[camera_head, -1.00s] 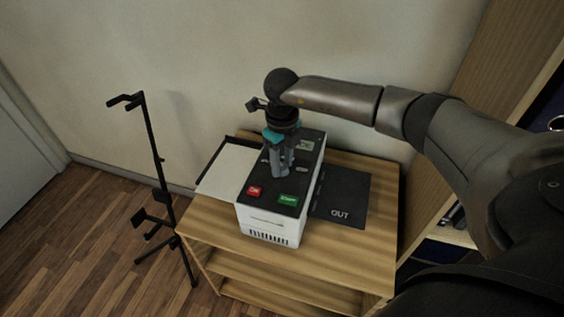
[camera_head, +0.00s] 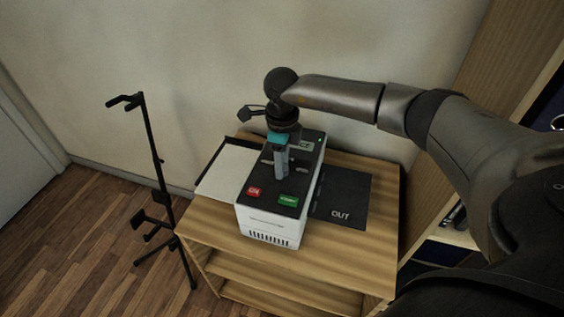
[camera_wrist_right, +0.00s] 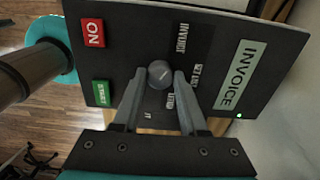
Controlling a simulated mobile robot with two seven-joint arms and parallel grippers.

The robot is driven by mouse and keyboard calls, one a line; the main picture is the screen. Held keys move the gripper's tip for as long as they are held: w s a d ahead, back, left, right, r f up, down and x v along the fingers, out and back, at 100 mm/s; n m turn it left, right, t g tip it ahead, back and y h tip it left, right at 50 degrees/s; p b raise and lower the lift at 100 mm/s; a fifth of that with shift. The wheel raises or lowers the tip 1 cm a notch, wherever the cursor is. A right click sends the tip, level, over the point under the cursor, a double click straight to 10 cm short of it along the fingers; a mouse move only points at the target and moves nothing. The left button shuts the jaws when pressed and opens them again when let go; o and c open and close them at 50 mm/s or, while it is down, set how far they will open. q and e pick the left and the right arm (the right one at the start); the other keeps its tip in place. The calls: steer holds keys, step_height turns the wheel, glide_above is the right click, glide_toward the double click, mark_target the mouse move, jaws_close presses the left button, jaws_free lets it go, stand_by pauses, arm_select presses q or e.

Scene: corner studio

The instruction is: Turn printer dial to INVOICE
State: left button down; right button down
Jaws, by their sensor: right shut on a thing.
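The printer (camera_head: 268,222) is a white box with a dark top, standing on a wooden shelf unit. Its round grey dial (camera_wrist_right: 160,74) sits in the middle of the top, with several printed labels around it, partly hidden by a finger. My right gripper (camera_head: 281,174) points down onto the printer top. In the right wrist view its two fingers (camera_wrist_right: 160,78) are shut on the dial, one on each side. The display (camera_wrist_right: 240,75) reads INVOICE and a small green light (camera_wrist_right: 239,115) glows beside it. I cannot make out the dial's pointer clearly. My left gripper is not in view.
A red ON button (camera_head: 254,191) and a green START button (camera_head: 289,200) lie on the printer top near its front. A dark OUT tray (camera_head: 350,190) is at the right, a pale sheet (camera_head: 222,170) at the left. A black stand (camera_head: 158,165) is further left.

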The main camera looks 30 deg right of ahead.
steer(key=shift+w+r, duration=0.1)
steer(key=shift+c, duration=2.2)
jaws_free()
step_height(320, 180, up, 15)
steer(key=p, duration=0.2)
